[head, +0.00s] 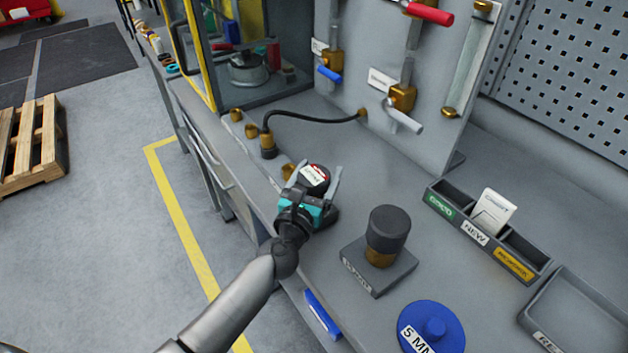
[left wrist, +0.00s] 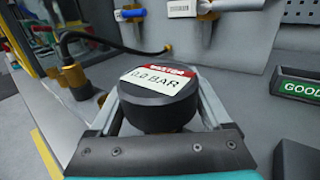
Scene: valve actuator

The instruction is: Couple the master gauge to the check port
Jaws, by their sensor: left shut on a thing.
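The master gauge (head: 315,177) is a black round gauge with a red and white label. My left gripper (head: 316,184) is shut on it near the bench's front edge. In the left wrist view the gauge (left wrist: 158,98) sits between the two fingers, label up, reading 0.0 BAR. Just beyond it in the head view is a brass fitting (head: 288,171), partly hidden by the gauge; I cannot tell whether they touch. Another brass fitting (head: 268,145) carries a black hose (head: 310,117) running to the upright panel. I cannot tell which fitting is the check port. My right gripper is not in view.
A dark cylinder (head: 387,228) stands on a labelled square block (head: 362,273) to the right. A blue disc (head: 432,325) lies in front of it. A divided tray (head: 470,235) holds a white card. The panel (head: 375,55) carries valves and levers behind.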

